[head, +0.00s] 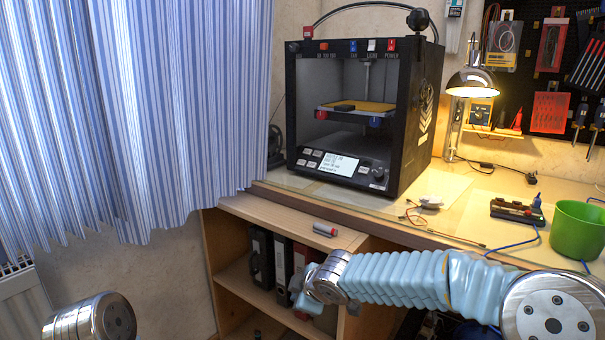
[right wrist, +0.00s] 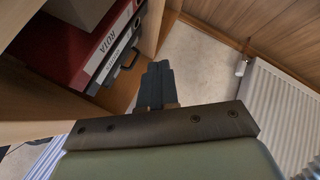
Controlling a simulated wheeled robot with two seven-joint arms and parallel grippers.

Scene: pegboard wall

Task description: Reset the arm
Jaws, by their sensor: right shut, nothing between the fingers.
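My right arm (head: 400,278), in a pale blue ribbed sleeve, reaches in from the right in the head view. Its gripper (head: 306,297) is in front of the shelf unit, below the desk top, pointing left and down. In the right wrist view the dark fingers of this gripper (right wrist: 158,84) are together, with nothing between them. Of my left arm, only a metal joint (head: 90,318) shows at the bottom left of the head view. The left gripper is out of view.
The wooden shelf unit (head: 222,262) holds binders (head: 283,266), close to my right gripper. A small grey and red cylinder (head: 325,229) lies on its top. A 3D printer (head: 420,120), a lamp (head: 472,80) and a green bucket (head: 578,230) stand on the desk. A radiator (head: 20,298) is at left.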

